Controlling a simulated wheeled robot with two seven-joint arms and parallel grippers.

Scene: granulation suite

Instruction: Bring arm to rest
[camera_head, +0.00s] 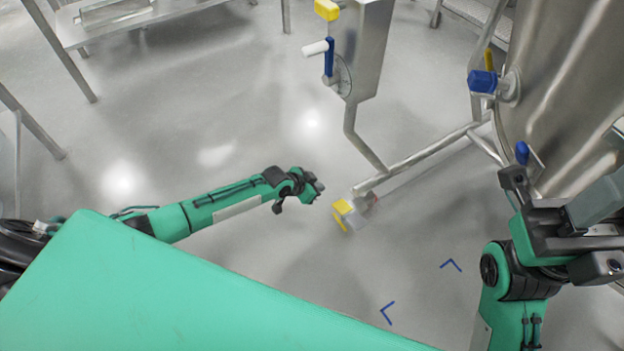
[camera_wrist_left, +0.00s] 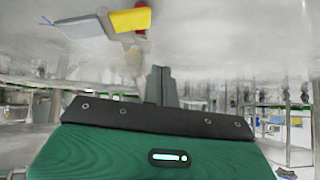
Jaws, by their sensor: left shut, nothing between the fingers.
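My left gripper (camera_head: 316,189) is at the end of the green left arm, which reaches out from the left over the grey floor in the head view. It is shut and empty, a little left of a caster with a yellow pedal. In the left wrist view its closed fingers (camera_wrist_left: 160,86) stand up past the dark edge of the green wrist housing. My right arm is at the lower right of the head view, bent near the steel vessel. Its dark gripper (camera_head: 512,178) shows near a blue knob, but I cannot tell whether its jaws are open or shut.
The caster with the yellow pedal (camera_head: 346,214) carries a tubular steel frame (camera_head: 415,157). A large steel vessel (camera_head: 570,95) stands at the right. A steel column with a blue-handled crank (camera_head: 329,58) is at top centre. A steel table (camera_head: 150,18) is at top left. Floor left of centre is clear.

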